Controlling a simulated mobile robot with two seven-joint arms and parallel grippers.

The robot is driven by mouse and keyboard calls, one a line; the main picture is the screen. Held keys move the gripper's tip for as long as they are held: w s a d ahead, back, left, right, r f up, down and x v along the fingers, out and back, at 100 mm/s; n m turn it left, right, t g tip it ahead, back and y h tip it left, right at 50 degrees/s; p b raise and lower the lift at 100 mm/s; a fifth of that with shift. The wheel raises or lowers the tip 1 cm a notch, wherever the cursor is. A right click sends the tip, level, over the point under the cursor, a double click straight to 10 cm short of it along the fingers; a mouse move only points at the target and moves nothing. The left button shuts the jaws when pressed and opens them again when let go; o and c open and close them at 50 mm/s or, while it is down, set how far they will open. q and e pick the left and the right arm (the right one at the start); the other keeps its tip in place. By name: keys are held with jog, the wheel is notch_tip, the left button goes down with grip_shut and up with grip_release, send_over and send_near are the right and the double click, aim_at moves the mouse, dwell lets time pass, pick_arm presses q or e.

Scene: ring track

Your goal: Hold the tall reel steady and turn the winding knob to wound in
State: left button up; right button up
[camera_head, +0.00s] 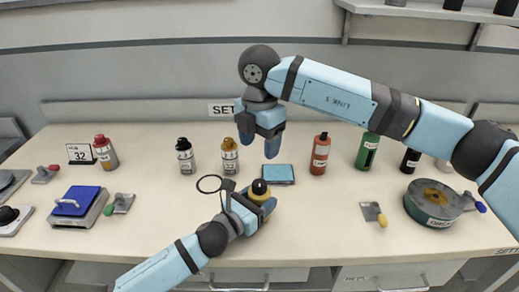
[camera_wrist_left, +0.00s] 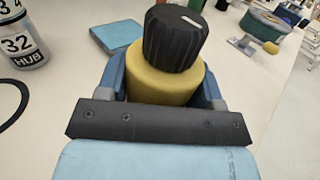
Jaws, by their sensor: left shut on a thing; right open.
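The tall reel (camera_head: 268,190) is a yellow cylinder standing on the bench near the middle; it fills the centre of the left wrist view (camera_wrist_left: 160,84). Its black ribbed winding knob (camera_head: 259,186) sits on top, with a white mark on the knob's top face in the left wrist view (camera_wrist_left: 172,42). My left gripper (camera_head: 257,200) is shut around the yellow body, one finger on each side, below the knob. My right gripper (camera_head: 258,142) is open and empty, pointing down above the knob and clear of it. The reel's lower part is hidden by my left gripper.
A blue flat pad (camera_head: 279,174) lies just behind the reel. A thin black ring (camera_head: 209,184) is at its left. Several bottles, including a red one (camera_head: 320,154), line the back. A dark green drum (camera_head: 434,203) and a small metal plate (camera_head: 373,213) are at right.

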pick_arm(q)
jog(key=o, duration=1.1)
